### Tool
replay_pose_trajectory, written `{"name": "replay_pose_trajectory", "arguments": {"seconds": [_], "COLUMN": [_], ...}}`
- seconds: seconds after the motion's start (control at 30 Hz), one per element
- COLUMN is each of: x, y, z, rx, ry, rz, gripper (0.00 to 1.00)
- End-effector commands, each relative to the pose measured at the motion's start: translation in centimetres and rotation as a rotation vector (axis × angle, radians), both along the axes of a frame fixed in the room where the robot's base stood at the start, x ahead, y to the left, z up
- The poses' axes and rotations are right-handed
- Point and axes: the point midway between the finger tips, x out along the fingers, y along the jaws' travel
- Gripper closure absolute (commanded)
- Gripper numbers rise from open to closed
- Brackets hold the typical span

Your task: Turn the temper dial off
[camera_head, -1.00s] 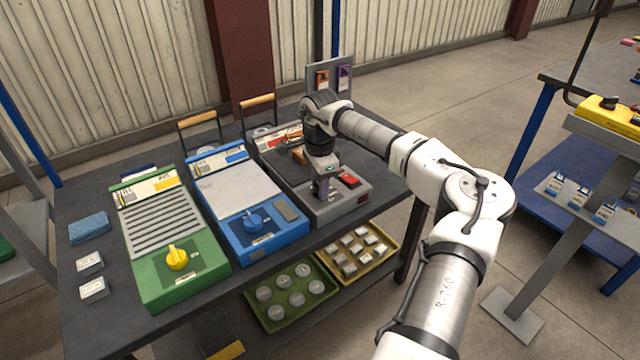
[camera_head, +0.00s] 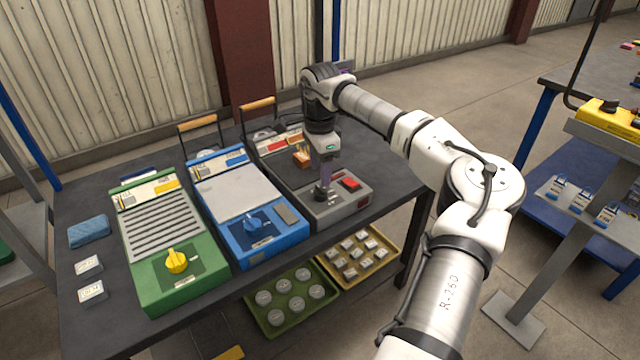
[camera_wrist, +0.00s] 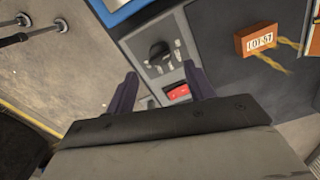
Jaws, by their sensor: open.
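A grey unit (camera_head: 335,210) stands at the right end of the bench. It carries a dark dial (camera_head: 322,193) and a red block or button (camera_head: 349,183). My gripper (camera_head: 324,176) points down just above this dial. In the wrist view my gripper (camera_wrist: 159,70) is open, with nothing held, and the dark dial (camera_wrist: 159,53) lies ahead between its fingers. The dial seems apart from the fingers. No label clearly reads "temper".
A brick tagged LOT-57 (camera_wrist: 260,40) lies near the grey unit. Wire-framed handles (camera_head: 258,104) stand behind the units. Trays of round (camera_head: 290,298) and square (camera_head: 358,258) pieces sit below the bench. A blue pad (camera_head: 89,231) lies at far left.

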Motion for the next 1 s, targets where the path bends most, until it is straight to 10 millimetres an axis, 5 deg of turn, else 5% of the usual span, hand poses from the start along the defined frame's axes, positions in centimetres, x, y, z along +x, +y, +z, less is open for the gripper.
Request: {"name": "replay_pose_trajectory", "arguments": {"seconds": [0.2,0.4,0.83,0.93,1.0], "x": [0.0,0.0,0.0,-0.2,-0.7], "y": [0.0,0.1,0.1,2.0,4.9], "z": [4.8,7.1,7.6,7.1,6.5], "rx": [0.0,0.0,0.0,0.035,0.09], "ry": [-0.003,-0.001,0.0,0.002,0.008], "rz": [0.0,0.001,0.001,0.022,0.05], "gripper": [0.47,0.47,0.47,0.47,0.47]}}
